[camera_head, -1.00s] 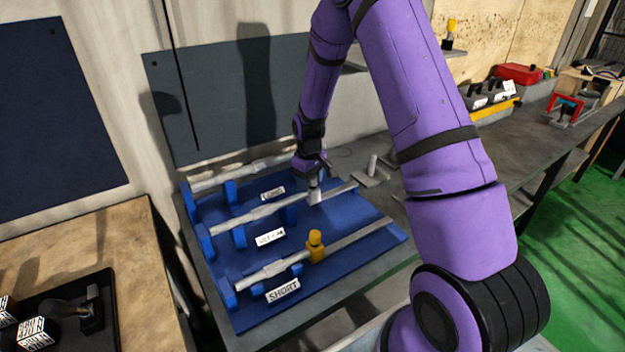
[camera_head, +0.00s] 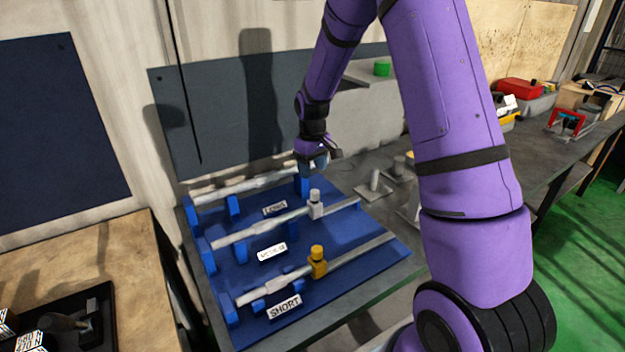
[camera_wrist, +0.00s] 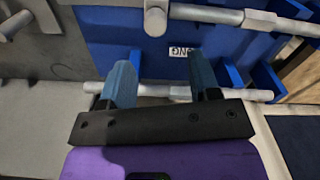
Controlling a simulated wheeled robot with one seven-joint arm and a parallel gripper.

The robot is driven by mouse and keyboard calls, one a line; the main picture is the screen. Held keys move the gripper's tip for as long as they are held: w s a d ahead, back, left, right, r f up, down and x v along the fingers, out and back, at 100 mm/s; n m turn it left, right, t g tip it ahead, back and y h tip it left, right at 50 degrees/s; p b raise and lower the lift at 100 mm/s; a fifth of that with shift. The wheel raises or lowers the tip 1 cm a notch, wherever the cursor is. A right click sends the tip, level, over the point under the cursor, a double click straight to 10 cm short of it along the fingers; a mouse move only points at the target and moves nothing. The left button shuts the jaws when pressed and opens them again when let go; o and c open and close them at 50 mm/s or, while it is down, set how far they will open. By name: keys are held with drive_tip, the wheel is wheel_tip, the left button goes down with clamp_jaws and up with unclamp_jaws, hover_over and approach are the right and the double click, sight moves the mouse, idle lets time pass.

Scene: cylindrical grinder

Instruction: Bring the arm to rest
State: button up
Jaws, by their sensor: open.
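My purple arm reaches over the bench from the right in the head view. My gripper (camera_head: 318,163) is above the far right part of the blue rack (camera_head: 352,232), near the end of the long shaft. In the wrist view my gripper (camera_wrist: 165,85) shows two blue fingers spread apart with nothing between them. The long shaft (camera_wrist: 165,90) passes behind the fingers. The medium shaft (camera_head: 262,226) carries a grey clamp piece (camera_head: 315,204), which stands apart from my gripper. The short shaft (camera_head: 350,257) carries a yellow one (camera_head: 318,262).
A grey wall panel (camera_head: 215,110) stands behind the rack. A shelf with a green piece (camera_head: 382,68) is close to the arm. A wooden table (camera_head: 90,255) is at left. Small grey parts (camera_head: 375,185) stand right of the rack. A red box (camera_head: 520,89) is farther right.

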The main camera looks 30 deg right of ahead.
drive_tip(key=shift+r, duration=0.5)
drive_tip(key=s+a+r+m+t, duration=0.1)
drive_tip(key=s+a+r, duration=0.2)
drive_tip(key=s+r, duration=0.55)
drive_tip(key=s+a+r+m+t, duration=0.1)
drive_tip(key=s+a+r+t, duration=0.1)
drive_tip(key=s+r, duration=0.65)
drive_tip(key=s+a+r, duration=0.1)
drive_tip(key=s+r, duration=0.1)
drive_tip(key=s, duration=0.3)
drive_tip(key=s+a+r+m+t, duration=0.1)
drive_tip(key=s+r, duration=0.2)
drive_tip(key=s, duration=0.3)
drive_tip(key=s+a+r+t, duration=0.1)
drive_tip(key=s+r, duration=0.2)
drive_tip(key=s, duration=0.3)
drive_tip(key=shift+s, duration=0.15)
idle(0.5)
